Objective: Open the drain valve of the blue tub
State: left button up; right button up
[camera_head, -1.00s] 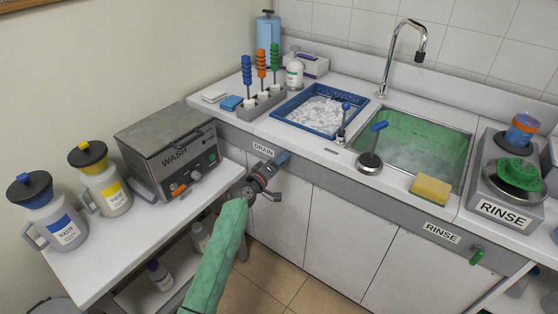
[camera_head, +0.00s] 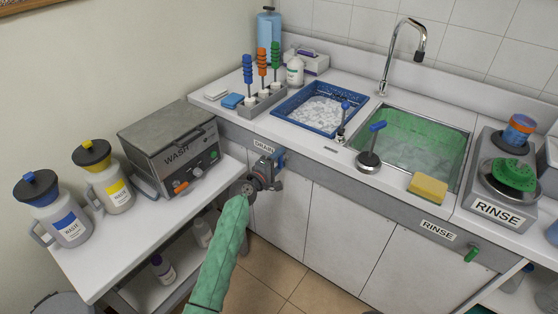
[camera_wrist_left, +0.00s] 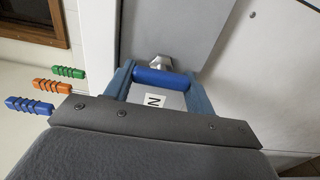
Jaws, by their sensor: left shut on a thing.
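The blue tub (camera_head: 283,112) is set in the counter and holds white foam or ice-like contents. A DRAIN label (camera_head: 264,147) is on the grey front panel below it. My left gripper (camera_head: 275,163) is at this panel, just under the label, and hides most of the valve in the head view. In the left wrist view the blue drain valve handle (camera_wrist_left: 160,77) lies crosswise between my two fingers, which are shut on it. Its metal mount (camera_wrist_left: 153,62) shows behind it. My right gripper is not in view.
A WASH machine (camera_head: 172,147) stands on the left side table with two jugs. The counter holds a sink (camera_head: 462,150) with green walls, a yellow sponge (camera_head: 428,188) and a RINSE device (camera_head: 497,212). White cabinet doors are below the panel.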

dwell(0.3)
pick_arm(q)
jog(key=o, duration=1)
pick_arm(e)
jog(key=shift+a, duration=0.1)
pick_arm(q)
jog(key=b+v, duration=0.1)
jog(key=v, duration=0.7)
jog(key=shift+w, duration=0.1)
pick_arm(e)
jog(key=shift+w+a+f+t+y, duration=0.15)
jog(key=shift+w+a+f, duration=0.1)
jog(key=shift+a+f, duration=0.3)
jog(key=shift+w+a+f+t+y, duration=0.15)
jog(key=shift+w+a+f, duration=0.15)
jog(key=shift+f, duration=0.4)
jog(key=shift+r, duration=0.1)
